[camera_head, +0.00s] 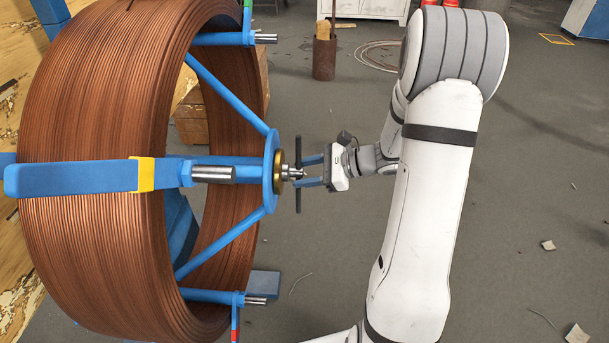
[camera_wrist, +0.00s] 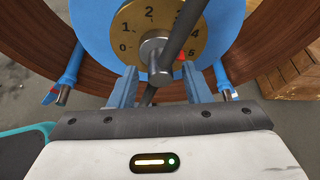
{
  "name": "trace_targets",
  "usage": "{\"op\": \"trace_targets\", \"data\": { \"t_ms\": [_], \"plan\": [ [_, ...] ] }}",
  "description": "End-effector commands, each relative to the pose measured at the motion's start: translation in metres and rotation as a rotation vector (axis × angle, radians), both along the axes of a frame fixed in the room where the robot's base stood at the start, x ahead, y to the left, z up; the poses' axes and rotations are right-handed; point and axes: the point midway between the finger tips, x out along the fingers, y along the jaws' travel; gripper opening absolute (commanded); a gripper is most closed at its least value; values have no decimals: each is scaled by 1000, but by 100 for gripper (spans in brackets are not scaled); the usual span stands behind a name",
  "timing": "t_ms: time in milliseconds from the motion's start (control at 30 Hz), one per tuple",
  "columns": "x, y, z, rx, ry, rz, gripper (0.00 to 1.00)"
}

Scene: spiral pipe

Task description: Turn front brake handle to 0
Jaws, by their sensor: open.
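The front brake handle is a dark straight bar (camera_head: 298,203) through a metal hub, standing nearly upright in the head view. In the wrist view the bar (camera_wrist: 184,26) leans with its top to the right across the round metal hub (camera_wrist: 156,54). Behind it is a brass dial (camera_wrist: 134,24) with 0, 1, 2 and 3 visible; a red mark (camera_wrist: 181,57) shows at the dial's lower right. My gripper (camera_head: 304,172) is open, its blue fingers pointing at the hub. In the wrist view the fingers (camera_wrist: 160,80) stand on either side of the bar's lower part, with gaps.
A large coil of copper-coloured pipe (camera_head: 95,110) sits on a blue spoked frame (camera_head: 226,245) left of my gripper. Wooden crates (camera_wrist: 288,70) stand behind the coil. Grey floor right of my arm is mostly clear, with small debris (camera_head: 577,334).

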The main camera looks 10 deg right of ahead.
Motion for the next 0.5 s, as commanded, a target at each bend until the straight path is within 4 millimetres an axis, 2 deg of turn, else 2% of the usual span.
{"op": "trace_targets", "data": {
  "t_ms": [333, 500],
  "plan": [
    [2, 6, -2, 0, 0, 0, 44],
    [2, 6, -2, 0, 0, 0, 32]
  ]
}}
